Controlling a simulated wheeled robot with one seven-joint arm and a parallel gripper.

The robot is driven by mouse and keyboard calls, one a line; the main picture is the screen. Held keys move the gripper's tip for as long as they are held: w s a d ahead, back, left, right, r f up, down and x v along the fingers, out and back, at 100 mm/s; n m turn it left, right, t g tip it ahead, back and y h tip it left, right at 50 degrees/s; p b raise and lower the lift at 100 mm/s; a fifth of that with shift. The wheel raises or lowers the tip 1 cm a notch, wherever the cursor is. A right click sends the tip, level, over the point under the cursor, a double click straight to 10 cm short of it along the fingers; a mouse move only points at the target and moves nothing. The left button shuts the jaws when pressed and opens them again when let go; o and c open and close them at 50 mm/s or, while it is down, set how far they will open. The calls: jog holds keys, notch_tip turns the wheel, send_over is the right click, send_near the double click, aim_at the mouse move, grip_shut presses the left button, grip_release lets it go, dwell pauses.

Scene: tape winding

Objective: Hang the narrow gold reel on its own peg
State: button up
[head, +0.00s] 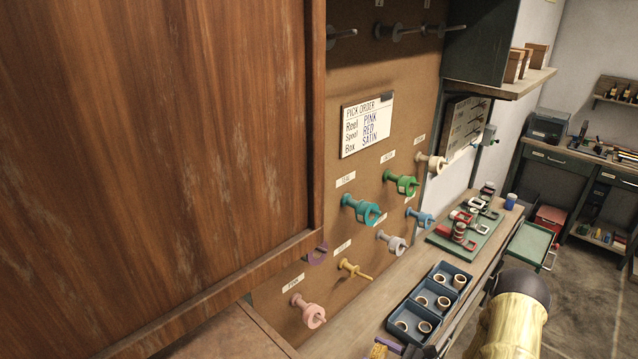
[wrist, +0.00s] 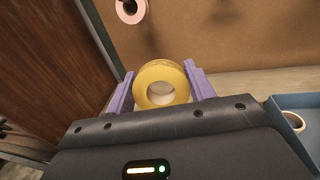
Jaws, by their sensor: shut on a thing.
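The narrow gold reel (wrist: 145,83) is held upright between the purple fingers of my gripper (wrist: 160,72), its open hole showing in the wrist view. My gripper (head: 388,346) is shut on the reel's sides. In the head view it is at the bottom edge, with a bit of the gold reel (head: 378,351) showing. A bare yellow peg (head: 356,270) sticks out of the brown board under a small, unreadable label. The held reel is apart from it, lower in the picture. This peg is not seen in the wrist view.
A pink reel (head: 312,316) hangs below left of the yellow peg, a grey one (head: 396,245) to its right and a teal one (head: 369,213) above. A wooden panel (head: 160,150) partly hides a purple reel (head: 317,254). Blue trays (head: 412,338) stand on the bench beside my gripper.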

aim_at(373, 353)
jog(key=shift+w, duration=0.1)
dwell(0.4)
jog(key=shift+w+a+f+m+t+h, duration=0.2)
jog(key=shift+a+m+t+h, duration=0.1)
jog(key=shift+m+t+h, duration=0.25)
jog(key=shift+w+a+f+m+t+h, duration=0.1)
jog(key=shift+w+a+m+t+h, duration=0.15)
jog(key=shift+m+t+h, duration=0.3)
jog(key=m+t+h, duration=0.1)
jog(key=m+h, duration=0.1)
jog(key=f+m+t+h, duration=0.1)
jog(key=m+t+h, duration=0.1)
jog(key=w+f+m+t+h, duration=0.1)
jog(key=h, duration=0.2)
jog(key=shift+f+m, duration=0.2)
jog(key=shift+m, duration=0.2)
jog(key=m+h, duration=0.1)
jog(key=f+m+h, duration=0.1)
jog(key=h, duration=0.1)
jog(key=d+t+h, duration=0.1)
jog(key=shift+s+f+m+h, duration=0.2)
jog(key=shift+f+m+h, duration=0.2)
